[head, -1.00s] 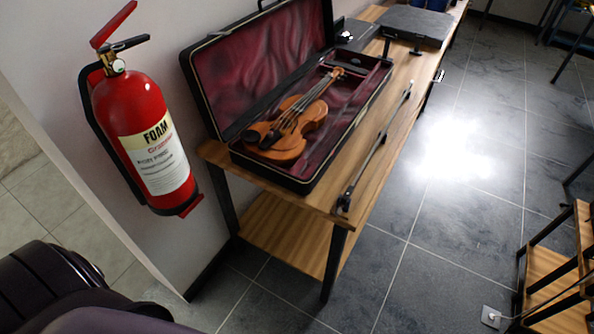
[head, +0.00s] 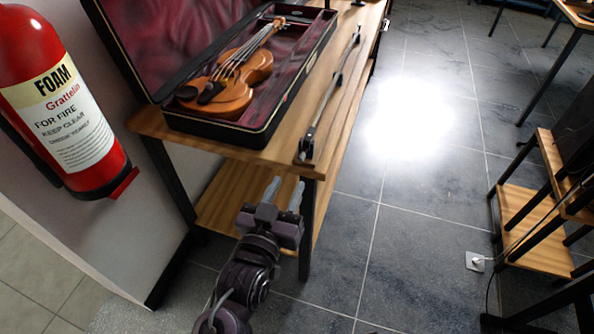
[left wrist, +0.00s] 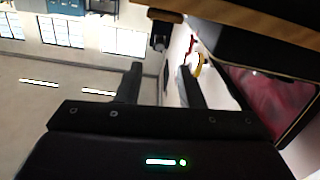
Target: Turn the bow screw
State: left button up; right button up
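The violin bow (head: 334,90) lies along the right side of the wooden table, its dark frog end with the screw (head: 305,152) at the near corner. My left gripper (head: 284,190) is in front of the table's near edge, a little below and nearer than that end. Its two fingers are apart with nothing between them. In the left wrist view, which looks upside down, a dark end, apparently the bow's screw end (left wrist: 158,42), shows beyond the open fingers (left wrist: 160,82), apart from them. My right gripper is out of view.
The open violin case (head: 215,133) with the violin (head: 228,85) stands left of the bow on the table (head: 285,155). A red fire extinguisher (head: 40,100) hangs on the wall at left. The tiled floor right of the table is open.

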aim_at(300, 159)
pick_arm(q)
jog(key=x, duration=0.7)
jog(key=shift+w, duration=0.1)
jog(key=shift+c, duration=0.2)
grip_shut()
